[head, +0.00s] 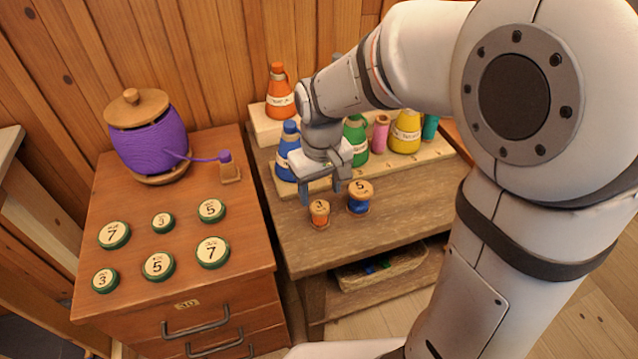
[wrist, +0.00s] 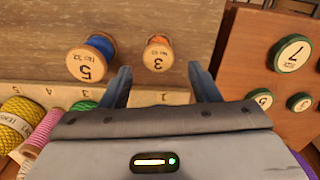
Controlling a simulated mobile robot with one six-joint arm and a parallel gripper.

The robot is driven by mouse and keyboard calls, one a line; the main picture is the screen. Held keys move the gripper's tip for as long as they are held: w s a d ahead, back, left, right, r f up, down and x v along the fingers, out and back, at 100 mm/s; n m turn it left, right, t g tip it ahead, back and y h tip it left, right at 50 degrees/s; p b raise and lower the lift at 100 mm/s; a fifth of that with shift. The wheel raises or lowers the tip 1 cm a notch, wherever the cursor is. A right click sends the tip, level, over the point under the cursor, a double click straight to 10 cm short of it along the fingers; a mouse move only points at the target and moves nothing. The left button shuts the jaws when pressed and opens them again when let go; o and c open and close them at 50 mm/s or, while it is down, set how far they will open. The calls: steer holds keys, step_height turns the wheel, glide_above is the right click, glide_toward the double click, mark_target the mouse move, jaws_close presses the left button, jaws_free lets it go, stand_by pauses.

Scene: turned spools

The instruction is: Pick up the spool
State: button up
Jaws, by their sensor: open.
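Two loose wooden spools stand on the brown table (head: 400,215). The smaller has orange thread and a top marked 3 (head: 319,213). The larger, to its right in the head view, has blue thread and a top marked 5 (head: 359,198). My gripper (head: 321,189) is open and empty, just behind and above the orange spool in the head view. In the wrist view the orange spool (wrist: 158,54) lies beyond my fingertips (wrist: 159,70), roughly centred between them. The blue spool (wrist: 92,57) is left of the left finger there. Nothing touches the fingers.
A numbered ledge (head: 436,153) at the back holds several thread cones, including a blue cone (head: 288,150) close to my gripper. On the left, a drawer chest (head: 185,270) carries a purple yarn pot (head: 150,145) and several green-rimmed numbered discs. A basket (head: 375,272) sits under the table.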

mark_target(320, 206)
steer(key=f, duration=0.8)
steer(key=shift+w+f+b, duration=0.35)
steer(key=shift+w+b, duration=0.05)
steer(key=shift+c, duration=0.4)
steer(key=c, duration=0.8)
